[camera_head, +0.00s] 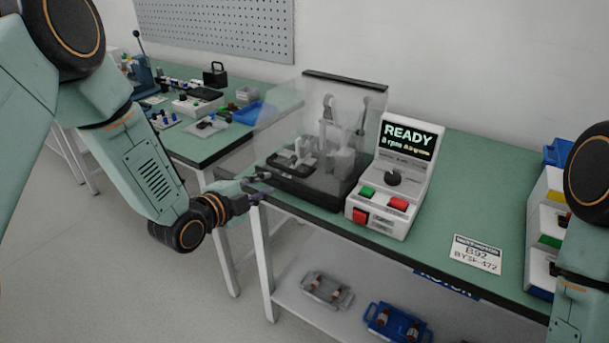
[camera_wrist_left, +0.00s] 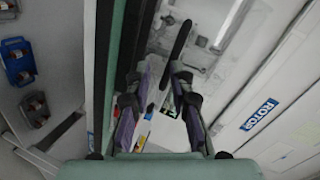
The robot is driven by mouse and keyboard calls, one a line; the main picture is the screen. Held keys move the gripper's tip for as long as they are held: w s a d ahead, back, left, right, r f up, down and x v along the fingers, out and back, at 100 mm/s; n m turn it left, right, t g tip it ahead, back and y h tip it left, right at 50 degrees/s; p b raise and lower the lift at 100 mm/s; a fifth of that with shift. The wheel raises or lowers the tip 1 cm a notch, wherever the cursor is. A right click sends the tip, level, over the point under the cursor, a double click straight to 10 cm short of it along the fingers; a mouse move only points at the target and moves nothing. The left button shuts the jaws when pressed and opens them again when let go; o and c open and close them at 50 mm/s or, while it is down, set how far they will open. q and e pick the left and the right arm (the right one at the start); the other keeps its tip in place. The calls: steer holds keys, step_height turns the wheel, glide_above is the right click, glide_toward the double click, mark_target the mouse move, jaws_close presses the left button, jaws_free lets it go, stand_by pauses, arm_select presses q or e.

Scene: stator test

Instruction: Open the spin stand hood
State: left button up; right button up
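My left gripper (camera_head: 266,184) is at the front left of the hood, low by the table edge. Its fingers (camera_wrist_left: 168,105) are apart in the left wrist view, with nothing visibly gripped. A dark bar (camera_wrist_left: 181,41) lies beyond the fingertips there; I cannot tell whether it is the hood's handle. My right arm shows at the right edge of the head view, its gripper out of frame.
A white control box (camera_head: 398,180) reading READY stands right of the hood. Trays with parts (camera_head: 327,291) sit on the lower shelf. A second table (camera_head: 207,150) stands behind left.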

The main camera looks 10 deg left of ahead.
mark_target(283, 169)
arm_select(q)
steer(key=w+d+m, duration=0.1)
steer(key=w, duration=0.1)
steer(key=w+d+m, duration=0.1)
steer(key=w, duration=0.1)
steer(key=w+d+m, duration=0.1)
steer(key=w+m, duration=0.1)
steer(key=shift+r+t+h+b, duration=0.2)
steer(key=shift+t+h+b, duration=0.1)
steer(key=shift+b, duration=0.05)
steer(key=shift+w+f, duration=0.2)
steer(key=shift+w, duration=0.5)
steer(key=shift+d, duration=0.1)
steer(key=shift+d, duration=0.1)
steer(key=shift+c, duration=0.5)
jaws_close()
